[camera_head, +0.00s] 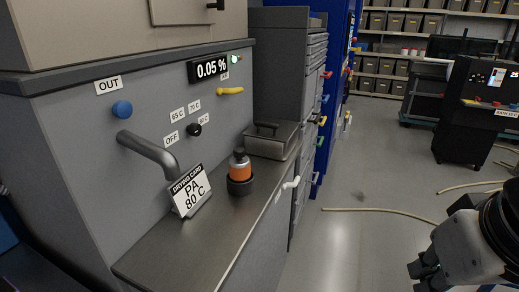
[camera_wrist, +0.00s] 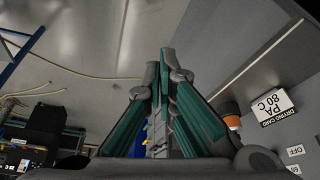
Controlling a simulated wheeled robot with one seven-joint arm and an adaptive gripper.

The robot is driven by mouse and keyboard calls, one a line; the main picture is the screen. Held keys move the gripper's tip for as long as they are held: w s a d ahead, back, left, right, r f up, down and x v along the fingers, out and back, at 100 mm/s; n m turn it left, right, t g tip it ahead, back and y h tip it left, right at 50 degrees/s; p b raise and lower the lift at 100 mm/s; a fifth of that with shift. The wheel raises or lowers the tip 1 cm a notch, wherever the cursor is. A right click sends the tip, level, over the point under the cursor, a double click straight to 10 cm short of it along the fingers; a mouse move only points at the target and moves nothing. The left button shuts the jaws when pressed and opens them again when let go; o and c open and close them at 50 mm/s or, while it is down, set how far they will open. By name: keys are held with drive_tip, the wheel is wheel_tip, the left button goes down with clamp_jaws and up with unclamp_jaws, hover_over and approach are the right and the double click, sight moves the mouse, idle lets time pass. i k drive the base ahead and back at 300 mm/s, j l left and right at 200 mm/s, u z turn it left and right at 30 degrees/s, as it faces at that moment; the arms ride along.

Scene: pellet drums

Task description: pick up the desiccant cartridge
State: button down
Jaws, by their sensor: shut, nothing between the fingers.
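The desiccant cartridge, as I take it, is an orange cylinder with a dark grey cap (camera_head: 240,170), standing upright in a round black holder (camera_head: 240,187) on a steel ledge (camera_head: 205,232). Its orange side shows partly in the wrist view (camera_wrist: 231,109), right of my fingers. My gripper (camera_head: 419,283) is at the lower right of the head view, well apart from the cartridge, over the floor. In the wrist view, its fingers (camera_wrist: 159,64) are together and empty.
Hoses (camera_head: 380,211) lie on the open floor.

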sight(239, 171)
drive_tip(key=u, duration=0.25)
drive_tip(key=i+l+u, duration=0.2)
drive_tip(key=u, duration=0.15)
drive_tip(key=i+l+u, duration=0.35)
drive_tip(key=i+l, duration=0.2)
drive_tip(key=i+l+u, duration=0.1)
drive_tip(key=l, duration=0.35)
drive_tip(key=i+l, duration=0.2)
drive_tip(key=l, duration=0.15)
drive_tip(key=i+l+u, duration=0.1)
drive_tip(key=i+l, duration=0.25)
drive_tip(key=l, duration=0.3)
drive_tip(key=i+l+u, duration=0.1)
drive_tip(key=l, duration=0.25)
drive_tip(key=i+l, duration=0.2)
drive_tip(key=l, duration=0.15)
drive_tip(key=u, duration=0.05)
